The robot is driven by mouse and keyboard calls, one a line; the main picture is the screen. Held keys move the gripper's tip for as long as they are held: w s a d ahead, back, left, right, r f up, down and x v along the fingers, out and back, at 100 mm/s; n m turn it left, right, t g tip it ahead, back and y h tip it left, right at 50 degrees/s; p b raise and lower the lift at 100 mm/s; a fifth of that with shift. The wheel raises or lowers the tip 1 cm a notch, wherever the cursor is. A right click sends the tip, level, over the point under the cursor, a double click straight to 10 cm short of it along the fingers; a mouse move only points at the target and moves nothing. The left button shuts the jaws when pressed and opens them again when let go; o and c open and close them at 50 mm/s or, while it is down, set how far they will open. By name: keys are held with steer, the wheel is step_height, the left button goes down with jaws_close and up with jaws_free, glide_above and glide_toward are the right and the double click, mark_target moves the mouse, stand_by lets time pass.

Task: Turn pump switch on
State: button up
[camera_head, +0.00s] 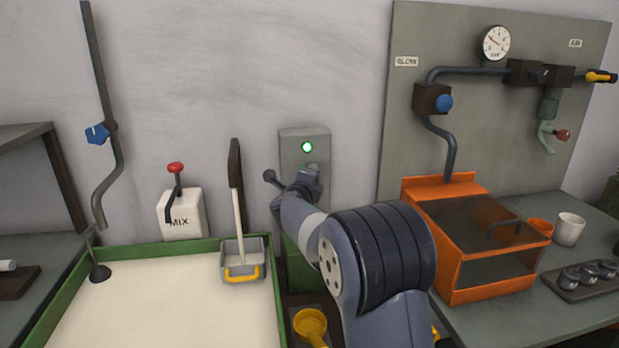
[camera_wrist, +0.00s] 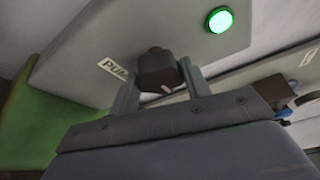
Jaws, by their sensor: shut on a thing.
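The pump switch is a dark knob (camera_wrist: 156,68) on a grey panel, next to a label that reads "PUM" before it is cut off. In the wrist view, my gripper (camera_wrist: 158,82) has its two fingers on either side of the knob and is shut on it. A white mark shows on the knob. A round green lamp (camera_wrist: 220,19) on the same panel is lit. In the head view, the grey switch box (camera_head: 290,148) hangs on the wall with its green lamp (camera_head: 307,147) lit. My arm and gripper hide the knob there.
A green-rimmed tank (camera_head: 170,251) of pale liquid stands at left, with a white MIX box (camera_head: 180,214) and a grey scoop (camera_head: 241,262) at its back edge. An orange-framed box (camera_head: 450,270) stands on the right bench near a white cup (camera_head: 569,229). Pipes and a gauge (camera_head: 495,43) hang above.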

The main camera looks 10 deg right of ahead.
stand_by(0.4)
steer(key=o, duration=1)
steer(key=v, duration=1)
steer(key=shift+s+a+b, duration=0.15)
steer(key=shift+s+b, duration=0.25)
steer(key=shift+b, duration=0.05)
steer(key=p+x, duration=0.1)
steer(key=x, duration=1)
steer(key=shift+s+a, duration=0.1)
steer(key=shift+s, duration=0.05)
